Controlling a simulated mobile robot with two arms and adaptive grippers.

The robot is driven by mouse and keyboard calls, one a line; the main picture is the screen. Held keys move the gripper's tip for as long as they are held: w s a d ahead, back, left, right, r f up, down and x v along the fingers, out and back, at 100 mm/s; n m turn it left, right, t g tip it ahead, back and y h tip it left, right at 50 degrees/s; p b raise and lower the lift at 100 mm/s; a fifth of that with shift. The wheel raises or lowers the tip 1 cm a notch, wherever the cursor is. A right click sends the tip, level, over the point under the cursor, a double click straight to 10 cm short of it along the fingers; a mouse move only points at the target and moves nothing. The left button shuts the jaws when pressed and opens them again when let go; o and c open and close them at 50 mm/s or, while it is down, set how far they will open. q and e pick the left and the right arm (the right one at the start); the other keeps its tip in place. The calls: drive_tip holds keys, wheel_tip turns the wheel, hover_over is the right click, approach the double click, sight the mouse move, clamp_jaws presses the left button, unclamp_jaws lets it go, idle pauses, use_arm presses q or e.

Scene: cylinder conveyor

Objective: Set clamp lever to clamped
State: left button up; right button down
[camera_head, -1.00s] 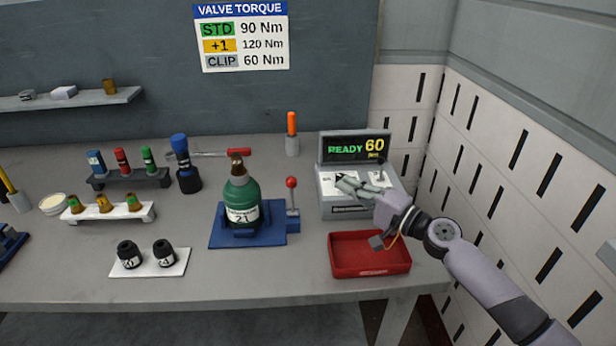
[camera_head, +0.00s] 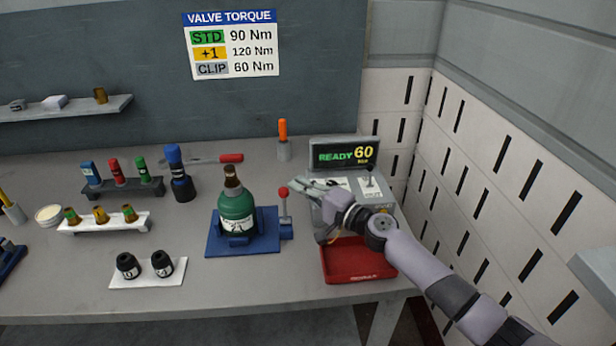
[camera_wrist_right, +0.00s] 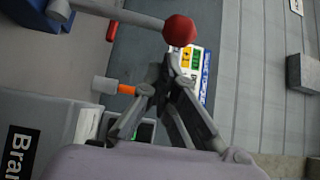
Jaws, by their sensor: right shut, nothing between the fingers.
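The clamp lever (camera_head: 284,205) is a grey rod with a red ball knob (camera_head: 284,191). It stands upright on the right side of the blue clamp base (camera_head: 215,245). A green bottle (camera_head: 236,208) sits in the clamp. My right gripper (camera_head: 294,184) is shut and empty, its tips just right of the red knob. In the right wrist view the red knob (camera_wrist_right: 179,31) and grey rod (camera_wrist_right: 115,11) lie just beyond the fingertips (camera_wrist_right: 168,62). I cannot tell whether the tips touch the knob. My left gripper is not in view.
The READY 60 device (camera_head: 345,153) stands behind my right forearm. A red tray (camera_head: 335,272) lies below it. An orange-handled tool (camera_head: 283,130) stands behind the lever. Two black sockets (camera_head: 128,266) rest on a white plate (camera_head: 118,283) at the front left.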

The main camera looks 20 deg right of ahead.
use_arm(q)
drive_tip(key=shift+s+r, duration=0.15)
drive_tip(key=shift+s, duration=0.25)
use_arm(e)
drive_tip(key=shift+s+a+f, duration=0.1)
drive_tip(key=shift+s+a, duration=0.1)
drive_tip(key=shift+a, duration=0.05)
